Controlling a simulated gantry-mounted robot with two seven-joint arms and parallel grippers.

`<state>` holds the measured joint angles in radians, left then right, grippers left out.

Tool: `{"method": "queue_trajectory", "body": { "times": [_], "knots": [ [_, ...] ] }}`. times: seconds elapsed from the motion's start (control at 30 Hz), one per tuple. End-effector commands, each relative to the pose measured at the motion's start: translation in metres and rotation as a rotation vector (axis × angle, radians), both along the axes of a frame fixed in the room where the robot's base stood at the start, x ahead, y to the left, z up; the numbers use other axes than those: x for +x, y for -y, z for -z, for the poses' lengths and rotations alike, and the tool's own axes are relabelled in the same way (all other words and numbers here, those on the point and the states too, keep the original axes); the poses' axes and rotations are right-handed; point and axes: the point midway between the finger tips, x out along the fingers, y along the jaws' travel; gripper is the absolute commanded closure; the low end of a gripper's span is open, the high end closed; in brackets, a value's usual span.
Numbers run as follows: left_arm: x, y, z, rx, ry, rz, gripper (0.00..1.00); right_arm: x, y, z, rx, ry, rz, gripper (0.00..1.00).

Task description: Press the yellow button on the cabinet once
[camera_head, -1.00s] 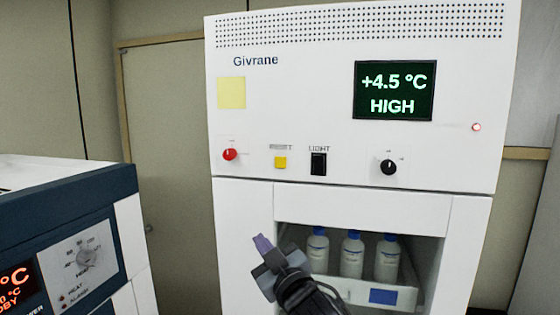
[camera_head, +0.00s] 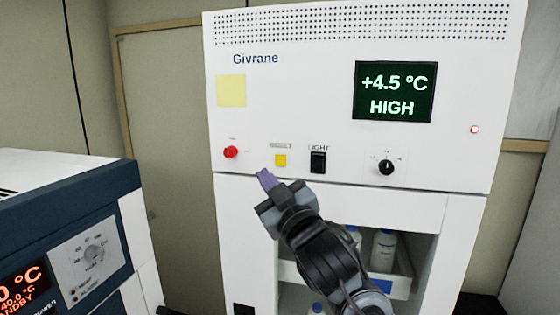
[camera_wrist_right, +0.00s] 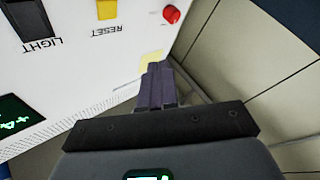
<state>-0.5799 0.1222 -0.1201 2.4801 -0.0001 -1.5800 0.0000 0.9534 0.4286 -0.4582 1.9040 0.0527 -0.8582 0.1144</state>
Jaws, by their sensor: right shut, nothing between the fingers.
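The yellow button (camera_head: 280,160) sits on the white cabinet (camera_head: 330,40) front, under a small label, between a red knob and a black switch. It also shows at the top of the right wrist view (camera_wrist_right: 107,9), by the word RESET. My right gripper (camera_head: 266,179) is shut and empty, its purple fingertips just below and slightly left of the button in the head view. The fingers (camera_wrist_right: 158,85) look apart from the button in the wrist view. My left gripper is not in view.
A red knob (camera_head: 231,152), a black light switch (camera_head: 318,162) and a black dial (camera_head: 386,167) share the panel. Below is an open bay with white bottles (camera_head: 383,250). A blue and white machine (camera_head: 70,200) stands at left.

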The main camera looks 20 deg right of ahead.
Motion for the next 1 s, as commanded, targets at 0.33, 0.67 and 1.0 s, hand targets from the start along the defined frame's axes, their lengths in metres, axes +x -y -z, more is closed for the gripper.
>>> {"method": "queue_trajectory", "body": {
  "times": [0.33, 0.67, 1.0],
  "knots": [
    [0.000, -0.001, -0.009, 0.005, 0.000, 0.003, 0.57, 0.017, 0.013, -0.001, -0.001, -0.002, 0.002, 1.00],
    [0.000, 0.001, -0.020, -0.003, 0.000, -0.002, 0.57, 0.049, 0.037, -0.001, -0.001, -0.002, 0.002, 1.00],
    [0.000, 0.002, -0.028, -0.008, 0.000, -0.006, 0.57, 0.069, 0.051, 0.000, 0.000, -0.001, 0.000, 1.00]
  ]
}}
